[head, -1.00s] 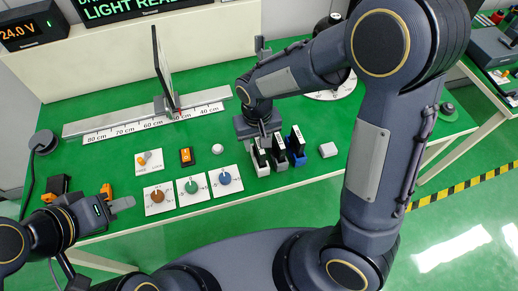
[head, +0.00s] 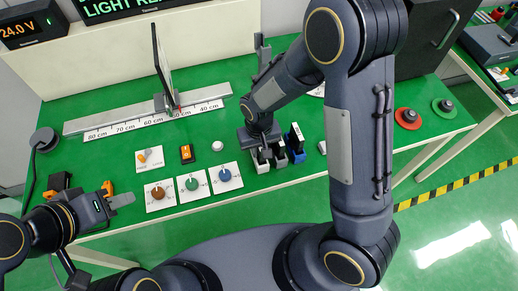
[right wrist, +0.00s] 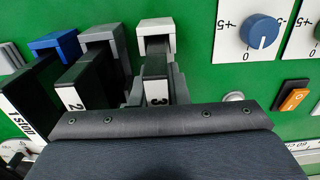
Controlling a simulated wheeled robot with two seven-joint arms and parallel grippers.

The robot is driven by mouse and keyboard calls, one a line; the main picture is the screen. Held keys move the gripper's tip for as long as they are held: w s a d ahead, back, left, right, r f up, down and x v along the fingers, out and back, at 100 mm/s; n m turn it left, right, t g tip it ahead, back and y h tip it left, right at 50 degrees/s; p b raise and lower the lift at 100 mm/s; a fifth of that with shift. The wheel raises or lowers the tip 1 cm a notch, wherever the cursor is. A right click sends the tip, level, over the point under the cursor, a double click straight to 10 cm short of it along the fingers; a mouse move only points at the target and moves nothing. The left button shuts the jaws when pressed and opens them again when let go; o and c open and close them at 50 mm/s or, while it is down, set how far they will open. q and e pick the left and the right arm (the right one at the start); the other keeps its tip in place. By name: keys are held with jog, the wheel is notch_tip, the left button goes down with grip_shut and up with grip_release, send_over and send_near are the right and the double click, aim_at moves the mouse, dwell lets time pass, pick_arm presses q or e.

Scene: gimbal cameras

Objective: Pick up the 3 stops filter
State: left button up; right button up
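The 3 stops filter is a black plate with a white "3" label (right wrist: 155,90), upright in a white holder (right wrist: 157,28) in the right wrist view. In the head view the white holder (head: 261,167) is the leftmost of three, and my right gripper (head: 264,150) hides most of its filter. In the right wrist view the two grey fingers of my right gripper (right wrist: 156,84) stand on either side of the filter and look open around it. Contact is not clear. My left gripper (head: 122,200) is empty at the bench's left front; its finger gap is not visible.
The filter marked "2" (right wrist: 85,84) stands in a grey holder close beside, and the 1 stop filter (right wrist: 30,100) in a blue holder beyond it. Three dial plates (head: 223,178) lie left of the holders. A scale rail (head: 147,113) with an upright screen (head: 160,62) lies behind.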

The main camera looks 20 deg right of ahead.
grip_shut()
jog(key=shift+r, duration=0.1)
